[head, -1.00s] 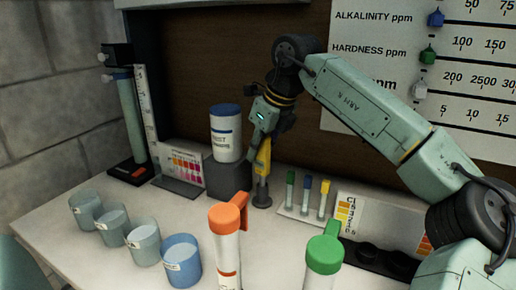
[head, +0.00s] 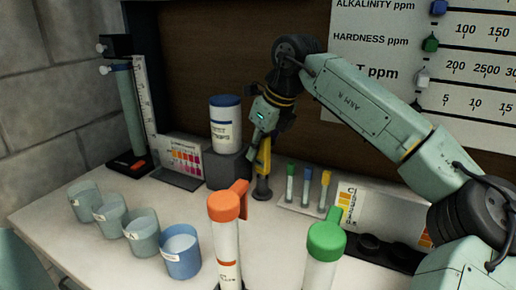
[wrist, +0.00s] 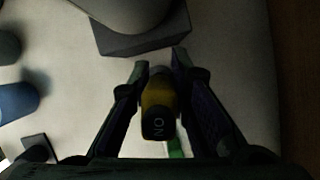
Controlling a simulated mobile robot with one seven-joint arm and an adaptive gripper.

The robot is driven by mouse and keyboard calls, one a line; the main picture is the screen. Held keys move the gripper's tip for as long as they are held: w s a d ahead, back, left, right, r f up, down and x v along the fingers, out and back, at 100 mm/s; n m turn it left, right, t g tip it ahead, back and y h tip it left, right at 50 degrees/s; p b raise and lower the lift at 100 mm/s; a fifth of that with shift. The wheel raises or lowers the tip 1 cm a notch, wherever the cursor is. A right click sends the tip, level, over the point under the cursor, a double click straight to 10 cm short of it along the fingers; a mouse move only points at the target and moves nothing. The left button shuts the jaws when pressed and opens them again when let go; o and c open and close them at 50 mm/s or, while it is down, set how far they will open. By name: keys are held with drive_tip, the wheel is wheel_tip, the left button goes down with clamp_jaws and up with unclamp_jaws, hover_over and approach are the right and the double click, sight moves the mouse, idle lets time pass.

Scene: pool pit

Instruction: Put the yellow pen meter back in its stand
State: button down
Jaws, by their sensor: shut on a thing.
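The yellow pen meter (head: 263,155) is upright, with its top between the fingers of my gripper (head: 261,143). In the wrist view its dark top end, marked "ON", faces the camera, and its yellow body (wrist: 158,92) is between the two fingers (wrist: 158,72). The stand (head: 262,194) is a small dark round holder on the bench, directly below the pen meter. The pen meter's lower end meets the stand's top in the head view. I cannot tell how deep it sits. The stand is hidden in the wrist view.
A white bottle (head: 226,123) on a dark block (head: 228,170) stands close left. Capped vials (head: 306,186) in a rack stand close right. Orange-capped (head: 228,205) and green-capped (head: 326,240) tubes stand in front. Several cups (head: 180,252) line the left. The wall is behind.

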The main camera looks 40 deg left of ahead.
drive_tip(key=shift+f+b, duration=0.35)
drive_tip(key=shift+f, duration=0.2)
idle(0.4)
drive_tip(key=c, duration=1.4)
unclamp_jaws()
drive_tip(key=shift+r+p, duration=3.15)
drive_tip(key=shift+r, duration=0.35)
